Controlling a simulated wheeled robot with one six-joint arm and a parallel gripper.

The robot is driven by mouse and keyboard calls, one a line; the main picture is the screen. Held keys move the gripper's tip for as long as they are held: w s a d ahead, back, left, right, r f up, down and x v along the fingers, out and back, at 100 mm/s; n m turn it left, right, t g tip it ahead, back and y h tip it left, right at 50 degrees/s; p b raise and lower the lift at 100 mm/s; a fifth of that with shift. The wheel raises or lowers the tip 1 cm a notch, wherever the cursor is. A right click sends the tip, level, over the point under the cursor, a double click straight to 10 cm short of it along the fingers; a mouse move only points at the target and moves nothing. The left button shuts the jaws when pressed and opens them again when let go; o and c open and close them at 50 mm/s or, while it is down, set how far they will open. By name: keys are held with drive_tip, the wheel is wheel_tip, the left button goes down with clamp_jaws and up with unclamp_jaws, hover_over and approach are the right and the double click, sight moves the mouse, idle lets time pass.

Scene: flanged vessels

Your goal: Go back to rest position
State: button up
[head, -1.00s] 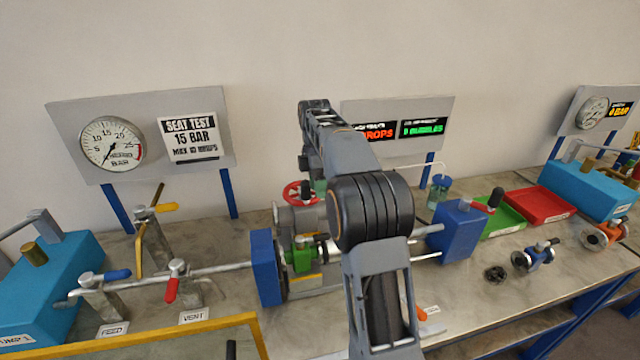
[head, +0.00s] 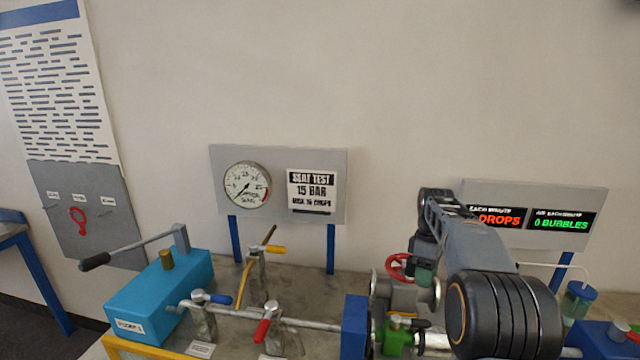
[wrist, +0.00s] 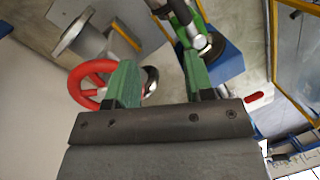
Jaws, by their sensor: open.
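My gripper (wrist: 160,88) shows in the wrist view with its two green fingers apart and nothing between them. Its left finger overlaps the red handwheel (wrist: 88,84) in that picture; whether they touch I cannot tell. In the head view my arm reaches out over the bench at the right, and the gripper end is mostly hidden behind the arm links. The red handwheel (head: 398,267) sits on a grey flanged valve just left of the arm.
A blue clamp block (head: 355,326) stands left of the valve. A pipe with the red-handled valve (head: 264,328) and blue-handled valve (head: 215,299) runs to the blue pump (head: 160,295). A gauge panel (head: 278,185) and a display panel (head: 535,215) stand behind.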

drive_tip(key=s+a+m+t, duration=0.3)
drive_tip(key=s+a+m, duration=0.2)
drive_tip(key=s, duration=0.6)
drive_tip(key=s+a+f+m+t, duration=0.1)
drive_tip(key=s+a+m+t, duration=0.2)
drive_tip(key=s, duration=0.9)
drive_tip(key=shift+a+f+m+t, duration=0.2)
drive_tip(key=shift+a+m+t, duration=0.1)
drive_tip(key=shift+a+m, duration=1.1)
drive_tip(key=shift+w, duration=0.1)
drive_tip(key=shift+c, duration=0.5)
